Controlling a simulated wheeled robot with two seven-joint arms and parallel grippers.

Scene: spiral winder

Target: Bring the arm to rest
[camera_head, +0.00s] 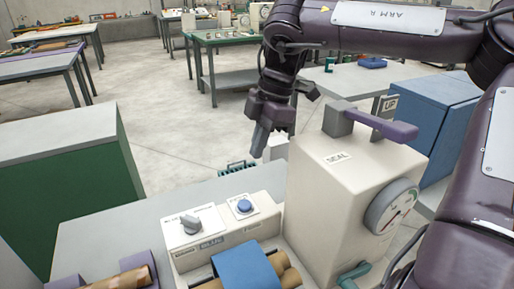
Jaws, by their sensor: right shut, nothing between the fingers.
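My right arm, marked ARM R (388,16), reaches in from the right edge. Its gripper (260,147) hangs pointing down, shut and empty, left of the cream machine housing (325,190). The gripper appears apart from the housing. The housing carries a SEAL label, a purple lever (385,124) on top and a round dial (390,206). My left gripper is not in view.
A control box (190,255) with a grey knob (190,223) and blue button (244,206) stands in front. A green cabinet (75,190) is at left. Open floor (170,130) lies beyond.

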